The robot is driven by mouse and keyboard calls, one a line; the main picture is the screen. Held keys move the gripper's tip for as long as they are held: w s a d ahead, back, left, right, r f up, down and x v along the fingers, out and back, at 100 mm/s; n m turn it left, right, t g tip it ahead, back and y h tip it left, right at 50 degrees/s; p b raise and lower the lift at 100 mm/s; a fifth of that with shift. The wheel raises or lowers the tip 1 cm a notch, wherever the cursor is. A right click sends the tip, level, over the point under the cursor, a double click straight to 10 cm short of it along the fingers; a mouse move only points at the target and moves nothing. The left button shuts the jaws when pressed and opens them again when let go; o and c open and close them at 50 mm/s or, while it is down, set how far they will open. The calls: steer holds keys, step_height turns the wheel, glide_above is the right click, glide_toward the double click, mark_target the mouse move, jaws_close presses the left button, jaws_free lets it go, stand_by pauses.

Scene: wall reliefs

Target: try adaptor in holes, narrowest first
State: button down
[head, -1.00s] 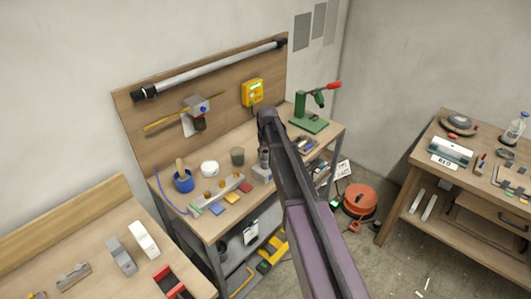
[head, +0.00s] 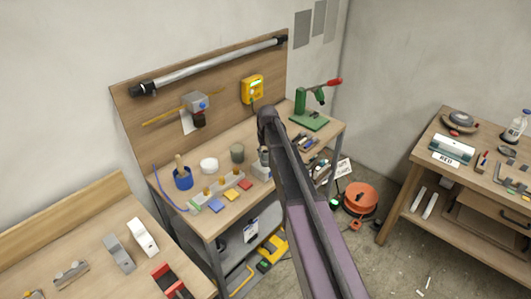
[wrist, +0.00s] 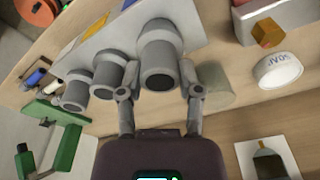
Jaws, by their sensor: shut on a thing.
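In the wrist view a light grey plate (wrist: 195,35) carries a row of grey stepped cylinders, graded in size. The smallest (wrist: 76,96) is at the left, a middle one (wrist: 108,78) beside it. The largest grey cylinder (wrist: 159,50) lies between the fingertips of my gripper (wrist: 158,82), which is shut on it; I take it to be the adaptor. Its round end looks dark. I cannot tell whether it is apart from the plate or seated in it. In the head view my arm covers most of this spot; a grey block (head: 261,172) shows beside it.
A yellow box (head: 253,88) hangs on the panel.

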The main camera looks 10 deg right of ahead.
steer(key=shift+f+b, duration=0.5)
steer(key=shift+f, duration=0.05)
steer(key=shift+c, duration=1)
jaws_free()
steer(key=shift+r, duration=0.2)
step_height(320, 180, up, 10)
steer(key=p, duration=1)
steer(key=shift+f, duration=0.25)
